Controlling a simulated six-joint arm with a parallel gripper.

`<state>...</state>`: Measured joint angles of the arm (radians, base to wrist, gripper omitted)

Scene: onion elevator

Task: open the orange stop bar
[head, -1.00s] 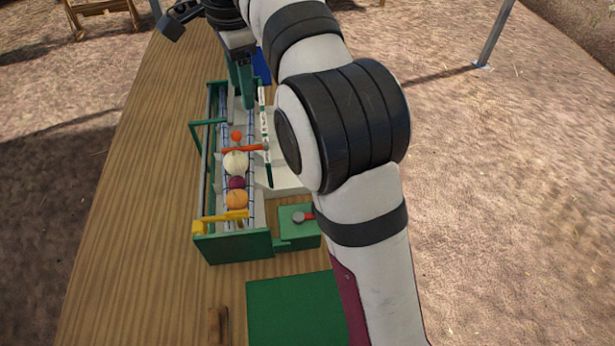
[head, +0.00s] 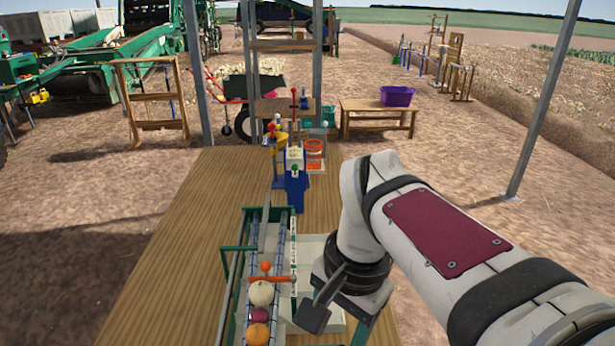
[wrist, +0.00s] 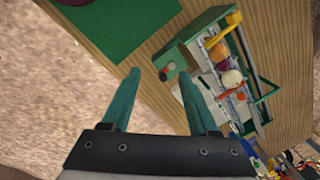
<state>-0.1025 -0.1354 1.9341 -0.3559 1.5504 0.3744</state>
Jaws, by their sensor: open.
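The orange stop bar (head: 270,279) lies across the elevator channel (head: 252,240) in the head view. A small orange ball (head: 265,266) is just beyond it. A white ball (head: 261,293), a purple ball (head: 259,314) and a larger orange ball (head: 257,334) line up on its near side.
A green box with a round knob (wrist: 168,70) shows beyond the fingertips in the wrist view. A green mat (wrist: 122,22) lies on the wooden table. Blue and white equipment (head: 295,178) stands at the table's far end. The table left of the channel is clear.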

